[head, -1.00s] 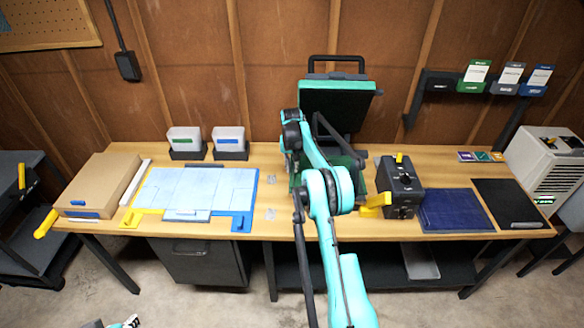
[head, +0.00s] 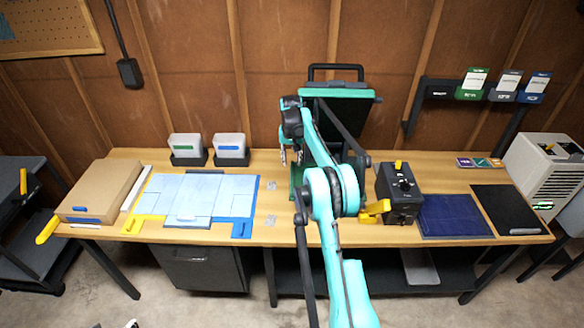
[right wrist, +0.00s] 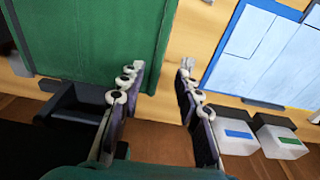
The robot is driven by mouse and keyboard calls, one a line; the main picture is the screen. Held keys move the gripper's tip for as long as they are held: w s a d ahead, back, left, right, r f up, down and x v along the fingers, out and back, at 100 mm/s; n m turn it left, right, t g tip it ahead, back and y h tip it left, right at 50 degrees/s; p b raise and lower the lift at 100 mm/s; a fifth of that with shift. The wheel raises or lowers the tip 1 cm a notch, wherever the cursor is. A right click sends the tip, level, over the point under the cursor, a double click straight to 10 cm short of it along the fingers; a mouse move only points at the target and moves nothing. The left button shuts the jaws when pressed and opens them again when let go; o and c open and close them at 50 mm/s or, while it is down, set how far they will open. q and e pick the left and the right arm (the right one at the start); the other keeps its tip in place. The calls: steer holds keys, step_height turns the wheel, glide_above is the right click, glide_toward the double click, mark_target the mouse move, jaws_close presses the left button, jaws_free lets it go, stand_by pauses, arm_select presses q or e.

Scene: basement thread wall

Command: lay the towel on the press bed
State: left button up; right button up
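The heat press stands at the back middle of the bench, with its teal-edged lid (head: 338,104) raised. A dark green flat piece (right wrist: 90,35) with lines along its edge lies at the press bed, mostly hidden by my arm in the head view. It looks like the towel, but I cannot clearly separate it from the bed. My right gripper (head: 291,158) is at the left side of the press. In the right wrist view its fingers (right wrist: 160,66) are apart with nothing between them, beside the green edge. A small sliver at the bottom left may be my left gripper (head: 131,323).
A pale blue sheet (head: 205,190) lies on a yellow-and-blue board at left, beside a cardboard box (head: 100,190). Two small bins (head: 231,146) stand behind. Right of the press are a control box (head: 402,190), a navy cloth (head: 452,215) and a black board (head: 508,208).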

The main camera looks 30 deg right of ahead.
steer(key=s+a+r+n+t, duration=0.1)
steer(key=s+a+r, duration=0.2)
steer(key=a+r, duration=0.3)
steer(key=s+a+r+n, duration=0.1)
steer(key=s+a+r, duration=0.25)
steer(key=r, duration=0.45)
steer(key=s+a+r+n+t, duration=0.15)
steer(key=s+a+r, duration=0.25)
steer(key=s+a, duration=0.4)
steer(key=s+a+f+n+t, duration=0.1)
steer(key=s+a+f, duration=0.2)
steer(key=s, duration=0.4)
steer(key=s+a+f+t, duration=0.1)
steer(key=s+a+f, duration=0.2)
steer(key=s, duration=0.5)
steer(key=s+a+f+n+t, duration=0.1)
steer(key=s+a+f, duration=0.2)
steer(key=s, duration=0.5)
steer(key=shift+s+a+n+y, duration=0.15)
steer(key=shift+a+n+y, duration=0.1)
steer(key=shift+n+y, duration=0.15)
steer(key=shift+t, duration=0.25)
step_height(320, 180, down, 9)
steer(key=b, duration=0.8)
steer(key=shift+r+b, duration=0.15)
steer(key=shift+b, duration=0.15)
